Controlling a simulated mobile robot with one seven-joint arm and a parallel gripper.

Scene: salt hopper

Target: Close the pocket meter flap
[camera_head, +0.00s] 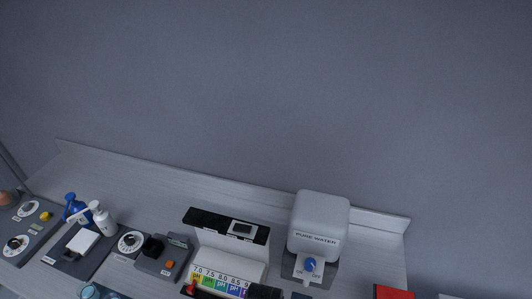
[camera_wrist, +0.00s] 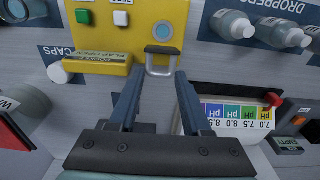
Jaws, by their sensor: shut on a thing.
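The yellow pocket meter (camera_wrist: 118,38) is at the top of the wrist view, with a round pale-blue window and green and white buttons. A yellow labelled strip (camera_wrist: 96,63) runs along its near edge; its upside-down print is hard to read. A grey loop handle (camera_wrist: 163,49) stands out at the meter's near right edge. My gripper (camera_wrist: 158,76) has its two blue-grey fingers on either side of this loop, shut on it with a gap the loop's width. How far the flap is swung cannot be told. The meter is not clear in the head view.
A pH colour chart (camera_wrist: 236,114) with a red slider (camera_wrist: 273,99) lies right of my fingers. A white cap (camera_wrist: 59,73) is at the left. The head view shows a white water dispenser (camera_head: 319,222).

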